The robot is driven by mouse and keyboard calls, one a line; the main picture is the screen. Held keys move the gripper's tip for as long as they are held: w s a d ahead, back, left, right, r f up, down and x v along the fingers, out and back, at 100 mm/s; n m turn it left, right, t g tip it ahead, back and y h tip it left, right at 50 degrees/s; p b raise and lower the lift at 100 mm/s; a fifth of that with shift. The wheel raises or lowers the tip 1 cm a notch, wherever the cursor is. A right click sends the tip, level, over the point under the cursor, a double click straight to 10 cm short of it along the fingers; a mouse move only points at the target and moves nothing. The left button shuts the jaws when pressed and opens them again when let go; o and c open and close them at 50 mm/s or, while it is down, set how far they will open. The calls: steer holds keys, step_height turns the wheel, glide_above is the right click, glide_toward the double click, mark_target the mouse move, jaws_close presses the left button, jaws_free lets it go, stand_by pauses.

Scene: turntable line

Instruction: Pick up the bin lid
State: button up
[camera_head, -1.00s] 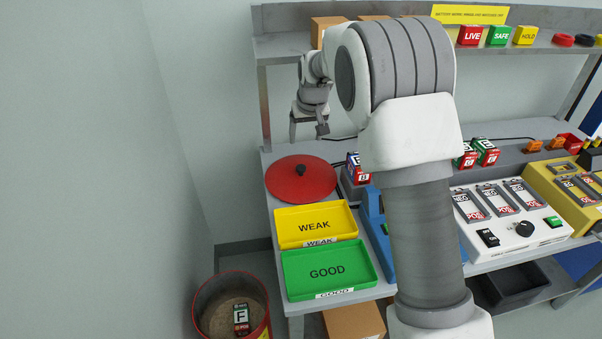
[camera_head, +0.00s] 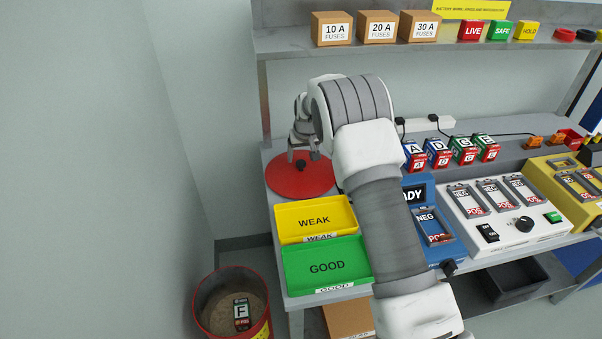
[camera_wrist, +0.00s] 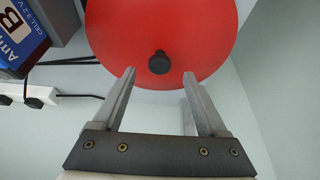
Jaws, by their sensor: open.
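The bin lid (camera_head: 285,181) is a round red disc with a black knob (camera_head: 301,165) at its middle. It lies on the grey bench at the back left corner, behind the yellow tray. In the wrist view the lid (camera_wrist: 200,30) fills the top, and its knob (camera_wrist: 159,62) sits just beyond and between my fingertips. My gripper (camera_head: 301,156) is above the lid at the knob. In the wrist view my gripper (camera_wrist: 160,75) is open and empty, with fingers on both sides of the knob's line. I cannot tell the exact height gap.
A yellow WEAK tray (camera_head: 315,222) and a green GOOD tray (camera_head: 326,267) stand in front of the lid. The red-rimmed bin (camera_head: 206,318) on the floor holds a battery marked F (camera_head: 241,312). A shelf (camera_head: 290,43) with fuse boxes overhangs behind. A blue battery block (camera_wrist: 20,35) is near the lid.

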mark_target(301, 162)
steer(key=shift+x, duration=1.8)
steer(key=shift+w, duration=0.1)
steer(key=shift+c, duration=0.3)
jaws_close()
